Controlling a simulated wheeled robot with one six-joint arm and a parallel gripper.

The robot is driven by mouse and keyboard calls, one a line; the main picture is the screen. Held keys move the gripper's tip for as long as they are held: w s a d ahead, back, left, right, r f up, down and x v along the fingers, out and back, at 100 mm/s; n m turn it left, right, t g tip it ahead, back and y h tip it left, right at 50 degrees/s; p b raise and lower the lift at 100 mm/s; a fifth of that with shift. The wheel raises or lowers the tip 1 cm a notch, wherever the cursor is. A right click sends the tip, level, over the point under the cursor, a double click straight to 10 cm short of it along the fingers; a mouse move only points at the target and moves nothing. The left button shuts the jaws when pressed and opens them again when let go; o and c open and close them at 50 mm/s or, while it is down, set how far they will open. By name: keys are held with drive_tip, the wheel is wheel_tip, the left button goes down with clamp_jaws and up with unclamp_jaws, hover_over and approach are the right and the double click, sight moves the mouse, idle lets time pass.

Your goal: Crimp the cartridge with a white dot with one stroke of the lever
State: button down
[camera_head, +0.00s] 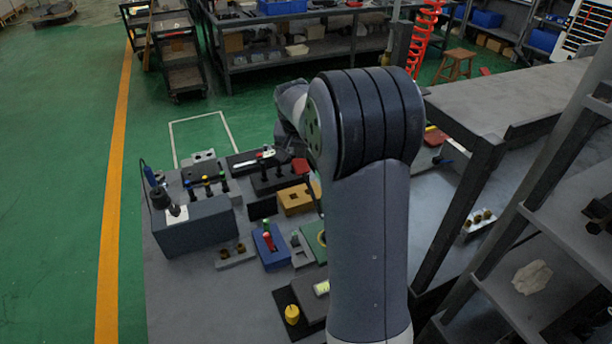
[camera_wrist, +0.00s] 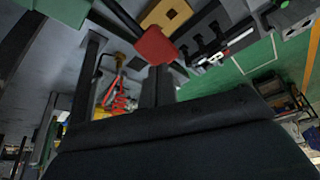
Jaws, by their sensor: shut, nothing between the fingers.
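My gripper (camera_wrist: 162,70) shows in the wrist view as two dark fingers, closed together and empty. Their tips are right by a red block-like piece (camera_wrist: 156,45); I cannot tell whether they touch it. In the head view my arm hides the gripper, and the red piece (camera_head: 300,166) shows just left of the arm. It may be the lever's handle, but its mount is hidden. I cannot make out a white dot on any cartridge.
A yellow block with a hole (camera_head: 298,198) lies near the red piece. A blue block with a red-topped stick (camera_head: 267,240), a large grey box (camera_head: 195,227), brass pieces in a grey holder (camera_head: 234,256) and a yellow knob (camera_head: 291,314) crowd the bench. A shelf frame (camera_head: 470,200) stands right.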

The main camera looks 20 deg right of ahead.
sight(297, 161)
drive_tip(key=shift+f, duration=0.15)
drive_tip(key=shift+f+b, duration=0.65)
drive_tip(key=shift+w+f+b, duration=0.3)
drive_tip(key=shift+w+f, duration=0.4)
drive_tip(key=shift+f, duration=0.15)
drive_tip(key=shift+w+f+b, duration=0.25)
drive_tip(key=shift+w+f, duration=0.05)
drive_tip(key=shift+f, duration=0.2)
drive_tip(key=shift+w+f+b, duration=0.2)
drive_tip(key=shift+w+f, duration=0.05)
drive_tip(key=shift+f, duration=0.2)
drive_tip(key=shift+a+b+x, duration=0.2)
drive_tip(key=shift+b+x, duration=0.35)
drive_tip(key=shift+x, duration=0.5)
drive_tip(key=shift+f, duration=0.1)
